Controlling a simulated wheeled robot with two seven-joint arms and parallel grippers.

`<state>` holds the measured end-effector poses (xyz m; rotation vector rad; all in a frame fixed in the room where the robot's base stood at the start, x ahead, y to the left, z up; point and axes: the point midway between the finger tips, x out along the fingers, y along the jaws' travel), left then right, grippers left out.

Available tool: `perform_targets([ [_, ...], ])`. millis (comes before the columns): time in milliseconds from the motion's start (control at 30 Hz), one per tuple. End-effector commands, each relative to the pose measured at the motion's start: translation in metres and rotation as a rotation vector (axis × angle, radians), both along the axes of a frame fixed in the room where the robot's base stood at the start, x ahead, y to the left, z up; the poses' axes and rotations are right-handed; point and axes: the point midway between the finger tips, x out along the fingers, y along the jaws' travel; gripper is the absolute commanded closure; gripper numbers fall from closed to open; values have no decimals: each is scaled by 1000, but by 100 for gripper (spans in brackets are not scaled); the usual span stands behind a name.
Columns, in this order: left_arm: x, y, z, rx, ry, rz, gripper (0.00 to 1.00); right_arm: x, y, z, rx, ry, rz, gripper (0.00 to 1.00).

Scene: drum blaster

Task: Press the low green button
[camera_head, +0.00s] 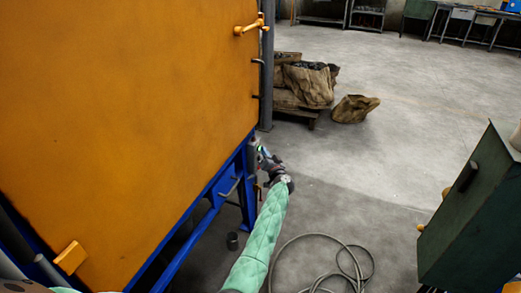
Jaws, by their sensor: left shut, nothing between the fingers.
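My left arm, in a pale green padded sleeve, reaches up from the bottom middle. Its dark gripper (262,153) is at the blue frame leg under the right edge of the big orange machine door (130,110). The fingers are small and partly lost against the frame; they look shut and hold nothing. A tiny green spot shows at the fingertips, but I cannot tell if it is the low green button or part of the gripper. I cannot make out any contact. My right gripper is not in view.
A blue frame (190,240) carries the orange machine. A dark green cabinet (470,215) stands at right. A grey hose (320,237) and a small dark can (232,241) lie on the floor. Brown sacks (308,82) sit behind. The middle floor is clear.

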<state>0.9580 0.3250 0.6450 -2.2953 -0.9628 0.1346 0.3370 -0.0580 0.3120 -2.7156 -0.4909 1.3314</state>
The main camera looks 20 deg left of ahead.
Motion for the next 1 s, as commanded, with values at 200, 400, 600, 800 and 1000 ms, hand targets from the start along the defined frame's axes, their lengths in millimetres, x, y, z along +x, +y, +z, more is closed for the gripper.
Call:
perform_targets([
  [200, 0, -2, 1, 0, 0, 1, 100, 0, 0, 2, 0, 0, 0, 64],
  [400, -1, -10, 2, -1, 1, 2, 100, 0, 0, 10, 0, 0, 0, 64],
  [600, -1, -17, 0, -1, 1, 1, 100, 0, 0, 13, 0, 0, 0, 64],
  [800, -1, -17, 0, 0, 0, 0, 100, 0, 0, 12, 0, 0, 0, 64],
  [1000, -1, -21, 1, -2, 0, 0, 100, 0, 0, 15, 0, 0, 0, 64],
])
